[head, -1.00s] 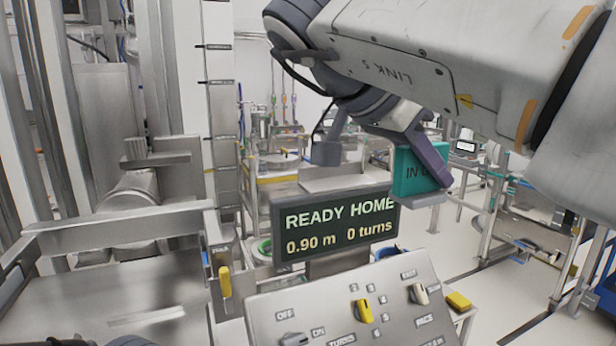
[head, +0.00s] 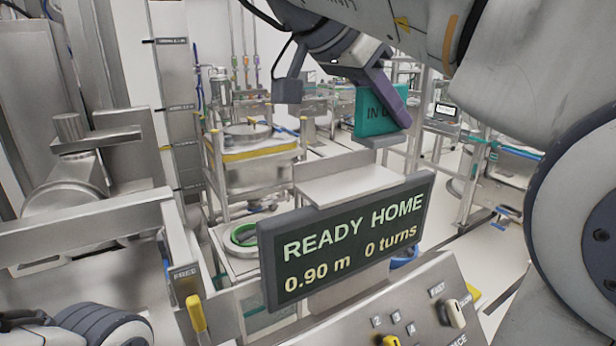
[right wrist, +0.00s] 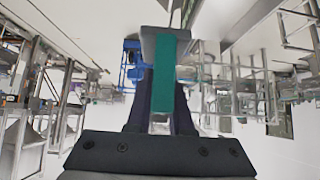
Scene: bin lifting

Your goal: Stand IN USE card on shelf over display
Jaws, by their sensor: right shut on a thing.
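The teal IN USE card (head: 374,112) is in my right gripper (head: 392,98), high and to the right of the shelf. A purple-grey finger covers part of its lettering. The card has a grey foot along its bottom edge and looks roughly upright. In the right wrist view the card (right wrist: 168,75) is edge-on between the two dark fingers (right wrist: 163,100). The shelf (head: 345,180) is a bare metal ledge above the display (head: 345,240), which reads READY HOME, 0.90 m, 0 turns. My left gripper does not show; part of my left arm is at the bottom left.
A control panel (head: 420,310) with knobs stands in front, below the display. A yellow handle (head: 196,313) is at the left by a metal frame. Behind the shelf is a steel cart (head: 250,160) with a vessel. Space above the shelf is clear.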

